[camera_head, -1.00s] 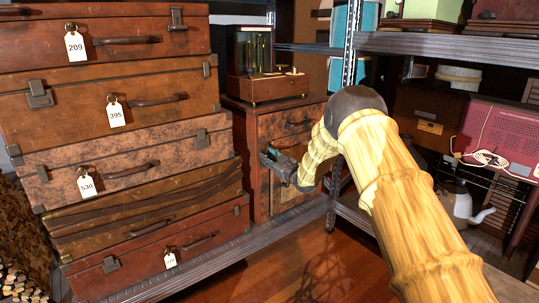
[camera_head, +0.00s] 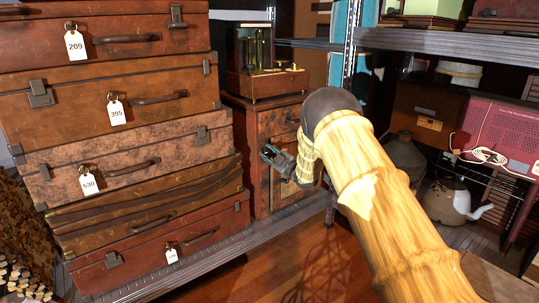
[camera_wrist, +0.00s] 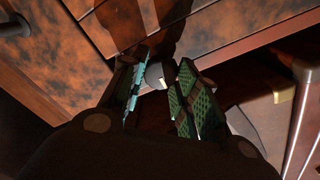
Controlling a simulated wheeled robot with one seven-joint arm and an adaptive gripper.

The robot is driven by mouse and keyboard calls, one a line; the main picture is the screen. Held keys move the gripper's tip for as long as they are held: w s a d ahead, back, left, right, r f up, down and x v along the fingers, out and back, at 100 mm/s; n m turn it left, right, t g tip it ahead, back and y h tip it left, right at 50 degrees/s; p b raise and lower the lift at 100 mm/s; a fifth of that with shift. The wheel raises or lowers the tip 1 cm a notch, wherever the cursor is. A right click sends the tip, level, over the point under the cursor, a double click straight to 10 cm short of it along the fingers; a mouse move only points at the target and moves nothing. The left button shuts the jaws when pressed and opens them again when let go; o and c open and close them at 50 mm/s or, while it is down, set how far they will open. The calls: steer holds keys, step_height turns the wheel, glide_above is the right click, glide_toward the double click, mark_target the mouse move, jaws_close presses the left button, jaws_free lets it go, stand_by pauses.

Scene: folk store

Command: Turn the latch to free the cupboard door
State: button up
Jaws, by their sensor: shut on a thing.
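The wooden cupboard (camera_head: 240,125) stands between the suitcase stack and the metal shelf, with a drawer above a door. My gripper (camera_head: 268,153) is at the upper part of its front, near the left edge. In the wrist view, the two green-padded fingers of my gripper (camera_wrist: 158,88) are closed around a small round metal piece (camera_wrist: 154,74) on the mottled wood front, which looks like the latch. Most of this piece is hidden by the fingers. The door shows no clear gap.
A stack of brown suitcases (camera_head: 110,100) stands close on the left. A metal shelf post (camera_head: 349,50) is to the right. A wooden case with glass (camera_head: 262,75) sits on the cupboard. A kettle (camera_head: 450,200) and a red device (camera_head: 500,130) are at right.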

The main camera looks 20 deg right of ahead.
steer(key=o, duration=1)
steer(key=v, duration=1.2)
steer(key=shift+f, duration=0.15)
steer(key=shift+f, duration=0.1)
